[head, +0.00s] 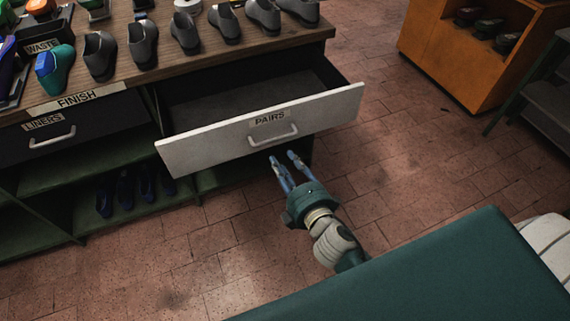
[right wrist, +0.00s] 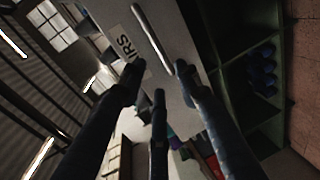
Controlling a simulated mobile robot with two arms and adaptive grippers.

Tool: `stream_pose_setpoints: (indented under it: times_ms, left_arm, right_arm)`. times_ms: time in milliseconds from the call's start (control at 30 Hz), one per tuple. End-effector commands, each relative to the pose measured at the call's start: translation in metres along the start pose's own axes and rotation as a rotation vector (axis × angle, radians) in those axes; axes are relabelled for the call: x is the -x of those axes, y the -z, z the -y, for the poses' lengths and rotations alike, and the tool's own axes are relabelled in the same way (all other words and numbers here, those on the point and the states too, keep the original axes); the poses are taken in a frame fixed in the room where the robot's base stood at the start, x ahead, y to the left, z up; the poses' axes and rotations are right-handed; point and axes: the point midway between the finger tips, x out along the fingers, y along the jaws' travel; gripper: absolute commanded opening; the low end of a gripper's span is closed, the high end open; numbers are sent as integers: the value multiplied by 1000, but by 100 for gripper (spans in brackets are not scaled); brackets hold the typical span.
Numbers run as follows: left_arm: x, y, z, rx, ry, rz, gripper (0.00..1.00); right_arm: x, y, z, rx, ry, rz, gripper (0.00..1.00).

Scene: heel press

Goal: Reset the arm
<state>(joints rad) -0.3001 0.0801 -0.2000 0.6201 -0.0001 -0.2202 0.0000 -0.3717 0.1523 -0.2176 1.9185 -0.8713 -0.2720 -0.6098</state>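The PAIRS drawer (head: 200,148) is pulled open from the workbench, and the part of its inside that shows looks empty. Its pale front carries a metal handle (head: 288,134). My right gripper (head: 284,156) is in front of the drawer front, just below the handle, with its fingers pointing at it. The fingers are spread with nothing between them. In the right wrist view the handle (right wrist: 153,38) lies beyond the open fingers, apart from them. My left gripper is not in view.
Several grey shoes (head: 143,46) stand on the wooden benchtop (head: 195,73), beside a WASTE bin (head: 42,46). The LINERS drawer (head: 52,143) at left is shut. An orange cabinet (head: 450,60) stands at upper right.

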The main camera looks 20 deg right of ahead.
Motion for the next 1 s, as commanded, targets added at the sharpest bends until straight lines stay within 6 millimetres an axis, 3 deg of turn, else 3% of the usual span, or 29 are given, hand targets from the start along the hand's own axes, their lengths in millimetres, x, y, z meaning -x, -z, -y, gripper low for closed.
stream_pose_setpoints:
  times_ms: [333, 467, 567, 633, 767, 867, 1000]
  left_arm:
    - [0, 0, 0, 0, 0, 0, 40]
    - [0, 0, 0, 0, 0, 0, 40]
    - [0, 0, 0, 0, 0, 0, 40]
    - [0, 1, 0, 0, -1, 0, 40]
    - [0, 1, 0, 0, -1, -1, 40]
    - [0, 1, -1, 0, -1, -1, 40]
    - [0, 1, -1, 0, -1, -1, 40]
  right_arm:
    - [-1, 0, 4, -6, 7, 0, 33]
    - [-3, -1, 42, -66, 77, 3, 33]
    - [0, -4, 104, -168, 189, 17, 33]
    - [7, -6, 157, -262, 285, 40, 33]
    - [33, -12, 253, -443, 462, 109, 33]
    - [65, -16, 323, -583, 591, 188, 33]
    - [125, -22, 412, -775, 759, 335, 33]
